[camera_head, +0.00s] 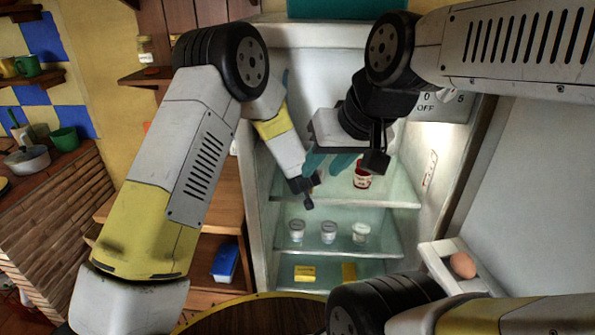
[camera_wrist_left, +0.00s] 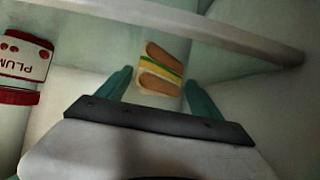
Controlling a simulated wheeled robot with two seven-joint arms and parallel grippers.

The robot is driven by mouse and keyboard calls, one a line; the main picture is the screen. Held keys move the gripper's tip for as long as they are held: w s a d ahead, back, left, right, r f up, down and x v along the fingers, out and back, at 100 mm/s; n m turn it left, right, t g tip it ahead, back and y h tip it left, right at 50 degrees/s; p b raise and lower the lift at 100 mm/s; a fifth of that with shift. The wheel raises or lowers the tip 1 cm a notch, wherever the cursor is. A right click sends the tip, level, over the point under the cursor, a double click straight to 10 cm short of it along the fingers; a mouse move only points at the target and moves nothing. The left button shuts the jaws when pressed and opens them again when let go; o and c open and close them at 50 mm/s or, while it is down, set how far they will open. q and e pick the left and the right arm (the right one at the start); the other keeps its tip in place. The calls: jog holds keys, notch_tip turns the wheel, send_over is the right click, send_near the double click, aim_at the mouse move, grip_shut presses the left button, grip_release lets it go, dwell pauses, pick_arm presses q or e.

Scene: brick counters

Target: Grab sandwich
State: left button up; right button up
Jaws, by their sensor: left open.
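The sandwich (camera_wrist_left: 160,72), with tan bread and a yellow and green filling, lies on a pale surface in the left wrist view. My left gripper (camera_wrist_left: 157,84) is open, with one teal finger on either side of the sandwich's near end, and I cannot tell whether they touch it. In the head view my left forearm reaches into the open fridge, and its fingers and the sandwich cannot be made out there. My right gripper (camera_head: 331,162) is in front of the upper shelf with its teal fingers apart and nothing seen between them.
A red and white plum jar (camera_head: 362,174) stands on the upper shelf; it also shows in the left wrist view (camera_wrist_left: 22,62). Cups (camera_head: 328,232) stand on the shelf below, with yellow packs (camera_head: 305,273) lower down. An egg (camera_head: 463,265) sits in the door rack.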

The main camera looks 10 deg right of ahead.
pick_arm(q)
jog(key=c, duration=0.8)
jog(key=shift+r, duration=0.25)
